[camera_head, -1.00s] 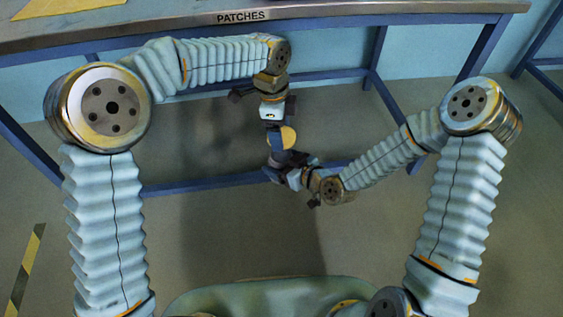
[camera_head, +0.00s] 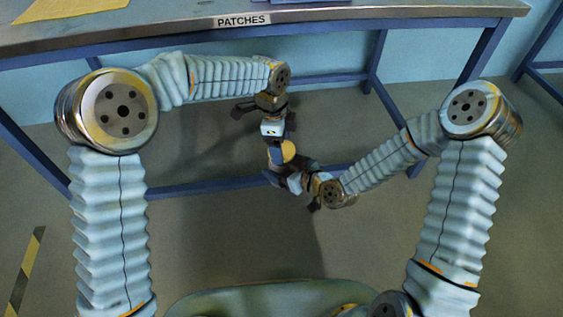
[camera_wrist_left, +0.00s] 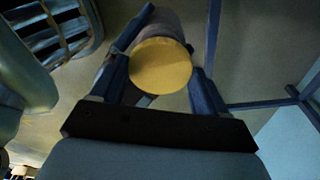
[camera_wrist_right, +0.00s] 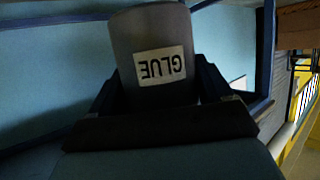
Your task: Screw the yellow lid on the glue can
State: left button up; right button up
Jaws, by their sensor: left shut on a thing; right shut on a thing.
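The round yellow lid (camera_wrist_left: 160,65) is between the fingers of my left gripper (camera_wrist_left: 165,60), which is shut on it. The lid also shows as a small yellow patch in the head view (camera_head: 288,151). My right gripper (camera_wrist_right: 155,85) is shut on the grey glue can (camera_wrist_right: 151,35). Its white GLUE label appears upside down in the right wrist view. In the left wrist view the can's grey body (camera_wrist_left: 165,23) shows behind the lid, roughly in line with it. The lid hides the can's mouth, and I cannot tell whether they touch.
A metal-topped table (camera_head: 330,18) with blue legs stands ahead, with a PATCHES label on its edge. A yellow sheet (camera_head: 70,7) lies at its left. Both grippers meet in front of the table, below its top. Open floor (camera_head: 230,225) lies nearer to me.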

pick_arm(q)
jog(key=shift+f, duration=0.1)
dwell(0.3)
jog(key=shift+f, duration=0.8)
jog(key=shift+f, duration=0.55)
pick_arm(e)
grip_shut()
pick_arm(q)
jog(key=m, duration=0.5)
jog(key=shift+w+f+m+g, duration=0.1)
jog(key=shift+m+g, duration=0.2)
jog(key=m, duration=0.3)
jog(key=shift+d+y, duration=0.1)
jog(key=shift+y, duration=0.2)
jog(key=m, duration=0.4)
jog(key=shift+y, duration=0.3)
